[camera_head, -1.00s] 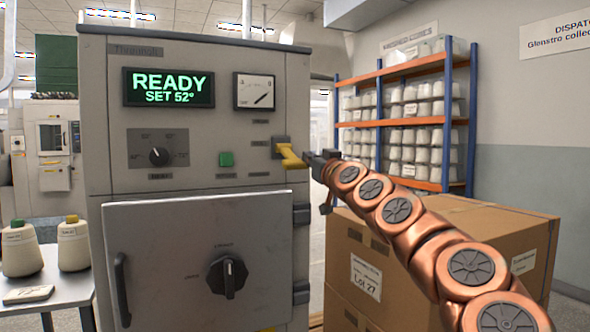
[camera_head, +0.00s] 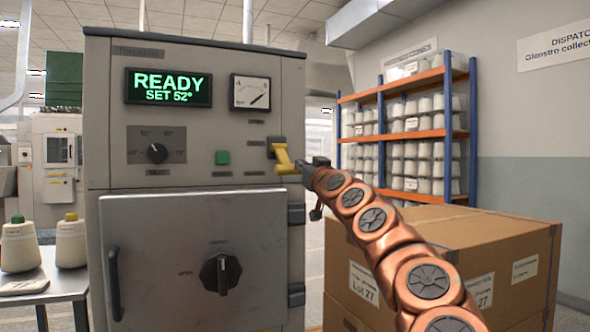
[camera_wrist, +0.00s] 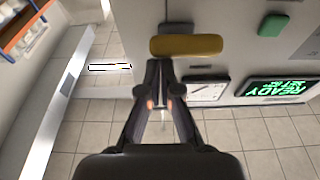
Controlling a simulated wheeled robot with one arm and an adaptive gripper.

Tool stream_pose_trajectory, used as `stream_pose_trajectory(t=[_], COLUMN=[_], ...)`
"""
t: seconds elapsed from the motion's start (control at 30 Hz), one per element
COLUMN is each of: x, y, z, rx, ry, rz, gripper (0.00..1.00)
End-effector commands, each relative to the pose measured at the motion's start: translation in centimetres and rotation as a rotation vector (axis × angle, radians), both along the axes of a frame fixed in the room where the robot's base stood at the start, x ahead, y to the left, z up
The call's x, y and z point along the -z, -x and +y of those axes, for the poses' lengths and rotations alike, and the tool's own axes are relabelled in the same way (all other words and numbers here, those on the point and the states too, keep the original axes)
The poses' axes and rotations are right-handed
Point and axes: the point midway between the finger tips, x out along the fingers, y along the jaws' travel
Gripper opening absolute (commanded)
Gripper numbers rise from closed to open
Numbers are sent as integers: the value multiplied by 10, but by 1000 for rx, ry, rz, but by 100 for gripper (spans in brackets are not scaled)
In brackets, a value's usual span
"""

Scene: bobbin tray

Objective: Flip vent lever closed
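The vent lever is a yellow handle (camera_head: 284,160) on the right side of the grey machine's front, at a small dark bracket. In the wrist view the yellow handle (camera_wrist: 186,46) lies crosswise just beyond my fingertips. My gripper (camera_head: 303,167) is right of the lever and close against its end; whether it touches cannot be told. In the wrist view my gripper (camera_wrist: 163,66) has its fingertips together, with nothing visible between them. The lever's label is too small to read.
The grey machine (camera_head: 200,112) has a READY SET 52° display (camera_head: 168,87), a dial, a green button (camera_head: 222,157) and a closed door (camera_head: 165,250) below. A large cardboard box (camera_head: 490,225) stands under my arm. A shelf rack (camera_head: 445,130) is behind.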

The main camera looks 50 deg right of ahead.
Motion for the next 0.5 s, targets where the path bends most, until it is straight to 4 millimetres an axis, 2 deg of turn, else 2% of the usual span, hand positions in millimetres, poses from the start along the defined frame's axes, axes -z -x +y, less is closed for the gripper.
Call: stream_pose_trajectory(t=[0.03,0.5], x=[7,9], y=[-3,-4], z=[-2,0], rx=[-2,-7], ry=[-6,-7], rz=[9,15], gripper=[0,0])
